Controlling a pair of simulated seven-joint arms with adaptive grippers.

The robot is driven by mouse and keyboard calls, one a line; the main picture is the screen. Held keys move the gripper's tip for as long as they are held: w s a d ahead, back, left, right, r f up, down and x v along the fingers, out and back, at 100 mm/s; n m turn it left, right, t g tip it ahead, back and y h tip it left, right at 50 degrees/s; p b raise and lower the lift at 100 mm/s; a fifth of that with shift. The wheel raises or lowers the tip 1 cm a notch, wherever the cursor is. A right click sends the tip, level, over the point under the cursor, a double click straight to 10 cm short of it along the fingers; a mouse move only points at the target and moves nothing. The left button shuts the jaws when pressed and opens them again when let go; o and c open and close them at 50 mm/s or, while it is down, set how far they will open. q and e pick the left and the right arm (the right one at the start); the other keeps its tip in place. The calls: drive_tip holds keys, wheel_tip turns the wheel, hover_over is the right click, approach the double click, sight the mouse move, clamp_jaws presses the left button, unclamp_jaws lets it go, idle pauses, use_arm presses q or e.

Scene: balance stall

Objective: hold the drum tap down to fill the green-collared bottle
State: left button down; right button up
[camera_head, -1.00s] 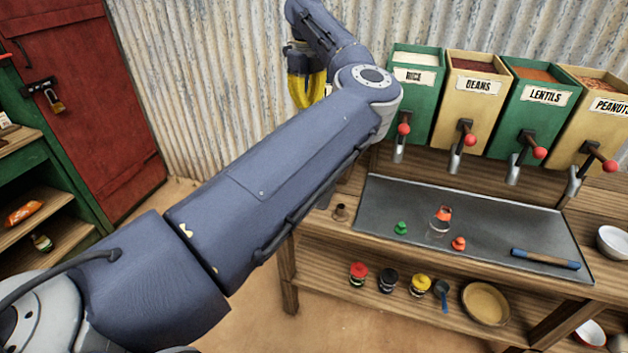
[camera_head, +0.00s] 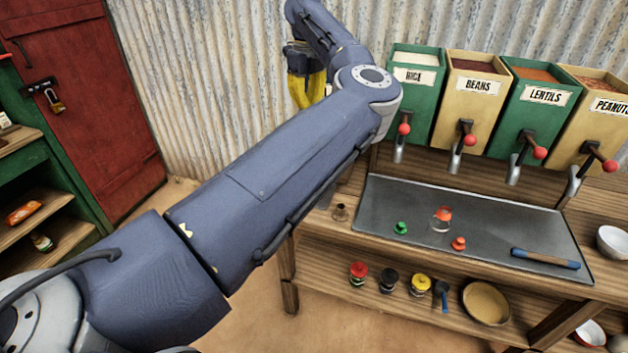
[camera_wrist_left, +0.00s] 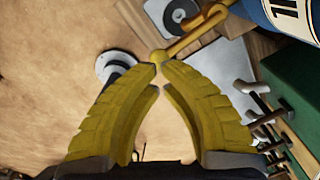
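My left gripper (camera_head: 305,98) is at the top middle of the head view, past my own arm. In the left wrist view its yellow fingers (camera_wrist_left: 158,68) are closed together at the tips. The tips are at the yellow ball end of the drum tap's lever (camera_wrist_left: 190,40); I cannot tell if they press it. The blue drum (camera_wrist_left: 285,14) with a white label is at the upper right of that view. I cannot make out the green-collared bottle; my arm hides part of the bench. My right gripper is not in view.
A metal tray (camera_head: 380,190) on the bench holds a red-collared clear bottle (camera_head: 441,220), a green cap (camera_head: 401,228), a red cap (camera_head: 458,244) and a blue-ended rod (camera_head: 545,259). Levered hoppers (camera_head: 465,105) stand behind. A white bowl (camera_head: 614,241) is at the right.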

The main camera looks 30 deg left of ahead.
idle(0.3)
use_arm(q)
wheel_tip(320, 180, down, 7)
drive_tip(key=shift+r, duration=0.15)
idle(0.3)
idle(4.0)
wheel_tip(320, 180, up, 7)
drive_tip(key=shift+f, duration=0.15)
idle(0.6)
